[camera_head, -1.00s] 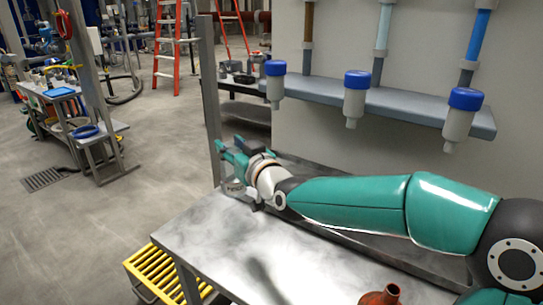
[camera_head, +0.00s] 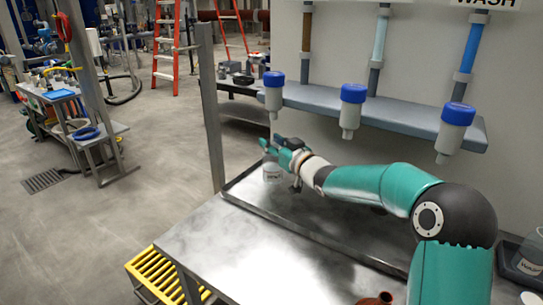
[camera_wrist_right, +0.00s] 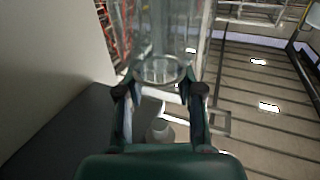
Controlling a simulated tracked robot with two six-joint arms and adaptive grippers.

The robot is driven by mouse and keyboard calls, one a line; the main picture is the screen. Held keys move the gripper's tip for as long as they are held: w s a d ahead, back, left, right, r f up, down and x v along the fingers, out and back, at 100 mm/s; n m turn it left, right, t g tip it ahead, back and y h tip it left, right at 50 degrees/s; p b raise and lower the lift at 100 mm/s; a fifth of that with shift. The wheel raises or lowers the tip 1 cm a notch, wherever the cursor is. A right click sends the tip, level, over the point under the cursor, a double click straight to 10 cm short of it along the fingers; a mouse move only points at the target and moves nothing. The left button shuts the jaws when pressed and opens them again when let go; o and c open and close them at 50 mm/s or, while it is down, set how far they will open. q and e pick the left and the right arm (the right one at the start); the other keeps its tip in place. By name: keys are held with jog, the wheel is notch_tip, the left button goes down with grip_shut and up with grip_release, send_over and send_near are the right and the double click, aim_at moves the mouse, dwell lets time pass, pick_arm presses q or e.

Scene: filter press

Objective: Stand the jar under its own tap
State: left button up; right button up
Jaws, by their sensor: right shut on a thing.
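My right gripper (camera_head: 275,150) is shut on a clear jar (camera_head: 272,174) with a white label, whose writing is too small to read. The jar hangs upright near the far left end of the metal tray; I cannot tell whether it touches it. In the wrist view the jar's clear glass (camera_wrist_right: 160,70) shows between the fingertips. Three white taps with blue caps hang from the grey shelf: a left tap (camera_head: 274,92), a middle tap (camera_head: 352,108) and a right tap (camera_head: 455,128). In the head view the jar appears below the left tap. My left gripper is not in view.
The metal tray (camera_head: 300,235) lies on the bench along the wall, under the grey shelf (camera_head: 400,117). Another labelled glass vessel (camera_head: 530,258) stands at the right edge. A reddish-brown vessel (camera_head: 374,299) is at the front edge. A grey post (camera_head: 210,110) rises left of the tray.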

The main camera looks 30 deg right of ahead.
notch_tip(320, 180, down, 3)
jog(key=shift+f, duration=0.1)
jog(key=shift+w+d+f, duration=0.1)
jog(key=shift+d+f, duration=0.1)
jog(key=shift+f, duration=0.25)
jog(key=o, duration=1.2)
jog(key=shift+c, duration=0.2)
